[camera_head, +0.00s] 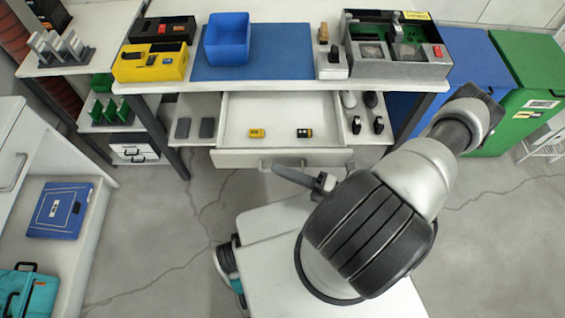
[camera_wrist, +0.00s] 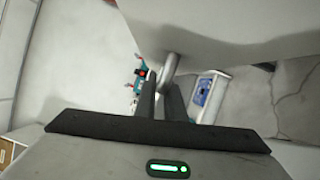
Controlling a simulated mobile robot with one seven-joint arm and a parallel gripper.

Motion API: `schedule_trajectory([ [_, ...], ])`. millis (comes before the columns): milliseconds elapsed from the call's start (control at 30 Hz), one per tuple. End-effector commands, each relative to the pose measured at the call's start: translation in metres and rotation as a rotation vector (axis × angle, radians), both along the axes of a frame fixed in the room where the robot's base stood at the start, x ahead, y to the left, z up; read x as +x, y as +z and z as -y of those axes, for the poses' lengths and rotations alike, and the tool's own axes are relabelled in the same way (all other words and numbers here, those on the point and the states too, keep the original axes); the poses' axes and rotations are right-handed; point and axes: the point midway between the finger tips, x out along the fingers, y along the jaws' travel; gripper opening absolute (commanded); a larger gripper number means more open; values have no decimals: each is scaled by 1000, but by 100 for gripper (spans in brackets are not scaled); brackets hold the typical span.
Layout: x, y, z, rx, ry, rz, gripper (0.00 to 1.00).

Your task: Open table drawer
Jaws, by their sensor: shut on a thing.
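The table drawer (camera_head: 238,158) is white and stands pulled out under the worktable, its inside in view in the head view. Its pale front panel also fills the top of the wrist view (camera_wrist: 235,30). My gripper (camera_wrist: 162,92) is shut on the drawer's metal handle (camera_wrist: 168,66), which sits between the two dark fingertips. In the head view my gripper (camera_head: 285,170) is just in front of the drawer front, and the grasp is too small to make out there.
The worktable (camera_head: 290,86) holds a blue bin (camera_head: 227,40), a yellow box (camera_head: 150,63) and a grey device case (camera_head: 400,68). Blue and green cabinets (camera_head: 525,85) stand at right. A white shelf unit with a blue case (camera_head: 60,208) stands at left. Cracked floor between is clear.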

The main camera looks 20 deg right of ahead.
Motion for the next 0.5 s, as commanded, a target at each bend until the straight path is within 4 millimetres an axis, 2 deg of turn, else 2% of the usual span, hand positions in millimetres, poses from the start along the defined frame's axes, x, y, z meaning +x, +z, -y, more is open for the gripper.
schedule_trajectory([
  [333, -1, 0, 1, -1, 0, 2, 0],
  [367, -1, 0, 1, -1, 0, 2, 13],
  [400, -1, 0, 1, -2, 0, 1, 19],
  [467, -1, 0, 1, -2, 0, 1, 28],
  [500, -1, 0, 1, -2, 0, 1, 28],
])
